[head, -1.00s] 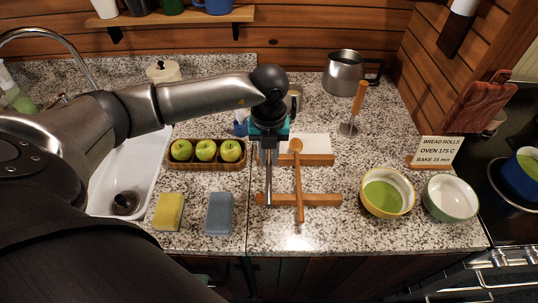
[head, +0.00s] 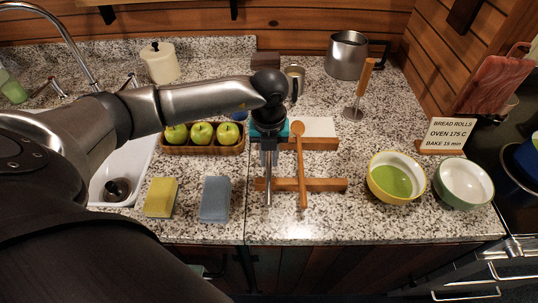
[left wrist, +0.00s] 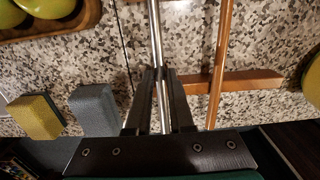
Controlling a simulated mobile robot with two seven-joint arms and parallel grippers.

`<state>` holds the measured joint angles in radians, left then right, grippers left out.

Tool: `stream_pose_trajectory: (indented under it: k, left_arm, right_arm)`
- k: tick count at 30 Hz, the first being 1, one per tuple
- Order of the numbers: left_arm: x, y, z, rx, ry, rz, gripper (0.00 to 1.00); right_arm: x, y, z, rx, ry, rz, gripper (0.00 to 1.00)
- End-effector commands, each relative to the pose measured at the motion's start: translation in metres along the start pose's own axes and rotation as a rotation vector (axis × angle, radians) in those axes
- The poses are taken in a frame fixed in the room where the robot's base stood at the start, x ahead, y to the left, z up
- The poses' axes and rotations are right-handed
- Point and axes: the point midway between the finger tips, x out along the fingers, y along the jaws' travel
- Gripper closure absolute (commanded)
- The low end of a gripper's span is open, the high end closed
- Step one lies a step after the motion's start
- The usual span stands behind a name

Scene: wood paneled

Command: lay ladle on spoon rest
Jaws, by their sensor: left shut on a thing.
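The spoon rest (head: 325,185) is a wooden stand with a front bar and a rear bar on the granite counter. A wooden spoon (head: 302,175) lies across both bars. My left gripper (head: 268,148) is over the left part of the rest, pointing down. It is shut on the ladle (head: 268,190), whose thin metal handle crosses above the front bar's left end, left of the spoon. The left wrist view shows the ladle handle (left wrist: 156,35) between the fingers (left wrist: 160,88). The ladle's bowl is not visible. I cannot tell whether the handle touches the bar. My right gripper is not in view.
A yellow sponge (head: 161,197) and a blue-grey sponge (head: 215,199) lie left. A tray of green apples (head: 201,134) is behind them. A yellow bowl (head: 397,178) and a green bowl (head: 463,183) stand right. A masher (head: 362,90) and a metal pot (head: 346,56) are behind.

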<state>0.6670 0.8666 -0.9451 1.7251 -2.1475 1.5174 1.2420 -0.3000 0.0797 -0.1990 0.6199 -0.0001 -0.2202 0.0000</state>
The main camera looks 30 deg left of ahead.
Motion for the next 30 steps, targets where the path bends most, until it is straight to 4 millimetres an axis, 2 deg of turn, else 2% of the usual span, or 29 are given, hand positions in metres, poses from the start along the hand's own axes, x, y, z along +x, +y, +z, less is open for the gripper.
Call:
stream_pose_trajectory:
  k: [23, 24, 30]
  left_arm:
    - [0.0083, 0.0000, 0.0000, 0.000, -0.001, 0.000, 1.00]
    - [0.0077, 0.0000, 0.0000, 0.000, -0.001, 0.000, 0.76]
    - [0.0073, 0.0000, 0.0000, 0.000, -0.001, 0.000, 0.54]
  right_arm:
    - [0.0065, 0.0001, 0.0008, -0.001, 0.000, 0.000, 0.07]
    - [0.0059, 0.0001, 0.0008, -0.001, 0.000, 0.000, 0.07]
    - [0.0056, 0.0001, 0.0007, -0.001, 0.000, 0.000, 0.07]
